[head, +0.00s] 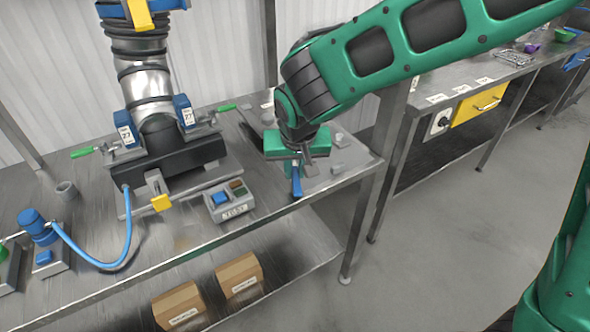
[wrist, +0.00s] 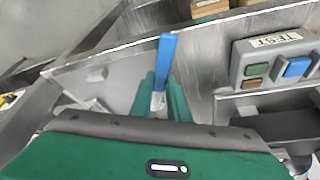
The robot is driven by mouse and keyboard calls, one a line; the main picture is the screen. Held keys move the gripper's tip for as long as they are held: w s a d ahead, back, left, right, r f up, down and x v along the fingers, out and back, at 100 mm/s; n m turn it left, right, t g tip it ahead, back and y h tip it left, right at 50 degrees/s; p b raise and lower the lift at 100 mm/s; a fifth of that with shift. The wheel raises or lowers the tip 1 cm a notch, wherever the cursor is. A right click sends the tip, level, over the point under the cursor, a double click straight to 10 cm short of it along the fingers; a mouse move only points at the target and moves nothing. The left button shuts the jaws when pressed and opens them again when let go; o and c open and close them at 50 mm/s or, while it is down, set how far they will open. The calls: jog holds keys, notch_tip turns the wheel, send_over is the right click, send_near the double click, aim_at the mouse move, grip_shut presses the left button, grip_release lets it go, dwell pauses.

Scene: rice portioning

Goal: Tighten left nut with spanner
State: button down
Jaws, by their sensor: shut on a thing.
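My gripper (head: 298,160) is above the right end of the metal bench and points down. It is shut on a blue-handled tool, seemingly the spanner (head: 297,183). In the wrist view the blue handle of the spanner (wrist: 166,62) sticks out beyond the green fingers of my gripper (wrist: 160,103), with a short metal part between them. The tool's far end is hidden. The machine (head: 170,152), with a black base and blue clamps, stands left of my gripper, apart from it. I cannot make out the left nut for certain.
A grey button box (head: 230,203) stands at the bench (head: 150,245) front, between machine and gripper; it also shows in the wrist view (wrist: 275,62). A blue hose (head: 125,262) loops across the bench at left. Cardboard boxes (head: 240,275) lie on the lower shelf.

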jog(key=shift+r, duration=1)
dwell(0.8)
jog(key=shift+r, duration=1.9)
